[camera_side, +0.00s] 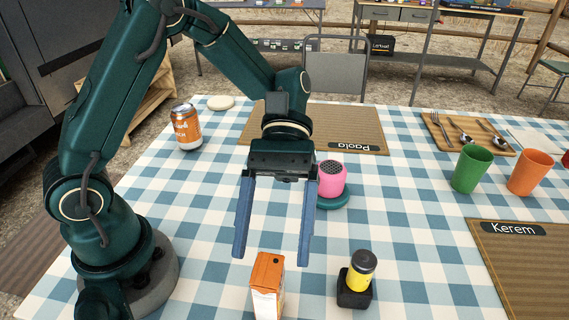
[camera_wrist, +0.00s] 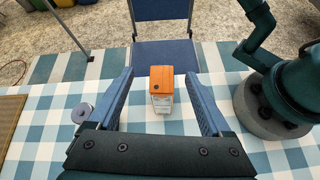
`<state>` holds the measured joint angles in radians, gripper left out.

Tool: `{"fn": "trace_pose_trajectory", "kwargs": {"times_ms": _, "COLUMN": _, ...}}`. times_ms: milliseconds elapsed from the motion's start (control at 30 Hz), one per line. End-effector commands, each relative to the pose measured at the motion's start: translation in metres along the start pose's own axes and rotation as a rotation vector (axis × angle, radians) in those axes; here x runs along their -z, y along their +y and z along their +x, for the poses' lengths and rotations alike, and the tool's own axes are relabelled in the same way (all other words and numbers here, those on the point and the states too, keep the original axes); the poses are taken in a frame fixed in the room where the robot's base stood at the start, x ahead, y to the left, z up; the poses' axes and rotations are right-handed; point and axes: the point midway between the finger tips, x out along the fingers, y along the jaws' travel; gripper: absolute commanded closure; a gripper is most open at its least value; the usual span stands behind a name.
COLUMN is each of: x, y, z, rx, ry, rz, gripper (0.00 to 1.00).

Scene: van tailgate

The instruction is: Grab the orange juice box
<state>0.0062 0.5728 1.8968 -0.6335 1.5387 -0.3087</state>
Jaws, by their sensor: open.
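The orange juice box (camera_side: 267,285) stands upright on the checked tablecloth near the bottom of the side view. It has an orange top with a small dark spot and a pale front. In the wrist view the juice box (camera_wrist: 161,90) shows between the two fingers, farther out than their tips. My gripper (camera_side: 271,253) is open and empty, with its blue fingers pointing down. It hangs above the table, apart from the box. In the wrist view my gripper (camera_wrist: 163,75) has its fingers spread wide on either side of the box.
A yellow-and-black container (camera_side: 361,272) on a black block stands right of the box. A pink cup (camera_side: 332,179) on a teal base stands behind my gripper. An orange can (camera_side: 186,127) is at back left. Green (camera_side: 472,168) and orange cups (camera_side: 530,173) stand right.

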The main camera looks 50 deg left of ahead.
Motion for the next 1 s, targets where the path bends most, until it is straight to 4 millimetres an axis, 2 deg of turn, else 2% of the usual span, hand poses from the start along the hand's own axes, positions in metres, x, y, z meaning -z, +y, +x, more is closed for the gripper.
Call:
{"fn": "trace_pose_trajectory", "kwargs": {"times_ms": 133, "x": 0.015, "y": 0.001, "z": 0.012, "rx": 0.008, "ry": -0.1, "rz": -0.065, "gripper": 0.18}}
{"fn": "trace_pose_trajectory", "kwargs": {"times_ms": 300, "x": 0.025, "y": -0.003, "z": 0.022, "rx": 0.025, "ry": -0.154, "rz": -0.108, "gripper": 0.18}}
{"fn": "trace_pose_trajectory", "kwargs": {"times_ms": 467, "x": 0.026, "y": -0.005, "z": 0.031, "rx": 0.032, "ry": -0.169, "rz": -0.119, "gripper": 0.18}}
{"fn": "trace_pose_trajectory", "kwargs": {"times_ms": 800, "x": 0.019, "y": -0.006, "z": 0.068, "rx": 0.033, "ry": -0.167, "rz": -0.118, "gripper": 0.18}}
{"fn": "trace_pose_trajectory", "kwargs": {"times_ms": 1000, "x": 0.018, "y": -0.006, "z": 0.075, "rx": 0.031, "ry": -0.165, "rz": -0.117, "gripper": 0.18}}
